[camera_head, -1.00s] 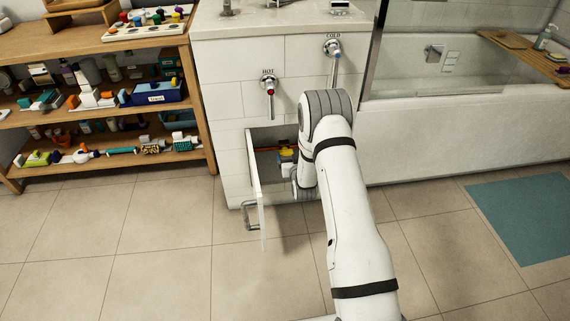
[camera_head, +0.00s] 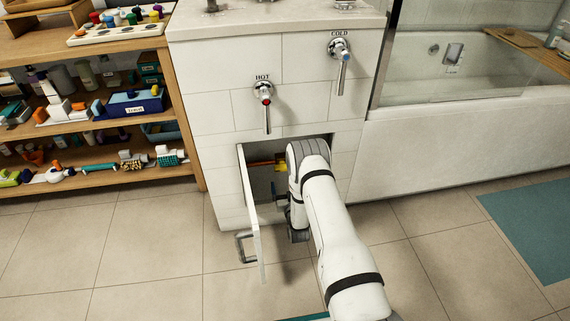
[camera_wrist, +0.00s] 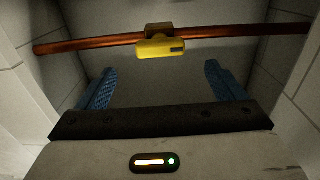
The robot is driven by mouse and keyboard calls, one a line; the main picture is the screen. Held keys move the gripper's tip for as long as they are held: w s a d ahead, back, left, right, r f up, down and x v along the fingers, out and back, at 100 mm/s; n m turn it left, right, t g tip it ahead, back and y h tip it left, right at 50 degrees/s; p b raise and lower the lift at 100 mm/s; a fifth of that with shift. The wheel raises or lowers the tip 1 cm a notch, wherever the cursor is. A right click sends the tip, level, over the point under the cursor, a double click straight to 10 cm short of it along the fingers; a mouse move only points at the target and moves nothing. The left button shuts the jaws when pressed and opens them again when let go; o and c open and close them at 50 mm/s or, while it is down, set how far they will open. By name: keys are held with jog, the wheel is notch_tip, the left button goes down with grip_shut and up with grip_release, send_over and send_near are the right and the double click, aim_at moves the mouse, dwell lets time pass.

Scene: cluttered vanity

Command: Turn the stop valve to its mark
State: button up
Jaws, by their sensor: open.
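The stop valve has a yellow handle (camera_wrist: 160,47) on a copper pipe (camera_wrist: 90,43) inside the opened wall compartment. The handle lies along the pipe in the wrist view, with a small dark patch at its right end. A bit of its yellow shows in the head view (camera_head: 283,161), partly hidden by my arm. My gripper (camera_wrist: 160,76) is open, its two blue fingers spread below and either side of the handle, not touching it. In the head view my gripper (camera_head: 281,196) is at the compartment mouth, mostly hidden. I cannot make out a target mark.
The compartment door (camera_head: 252,215) stands open to the left of my arm. Light walls close in on both sides in the wrist view. Hot (camera_head: 264,95) and cold (camera_head: 341,55) levers are on the wall above. A stocked wooden shelf (camera_head: 118,168) stands left; the bathtub (camera_head: 450,140) is right.

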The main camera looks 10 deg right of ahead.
aim_at(284, 170)
jog(key=w+b, duration=0.3)
jog(key=w, duration=0.4)
jog(key=shift+w+a+f, duration=0.1)
jog(key=shift+a, duration=0.05)
jog(key=shift+w, duration=0.65)
jog(key=shift+c, duration=0.5)
jog(key=c, duration=0.9)
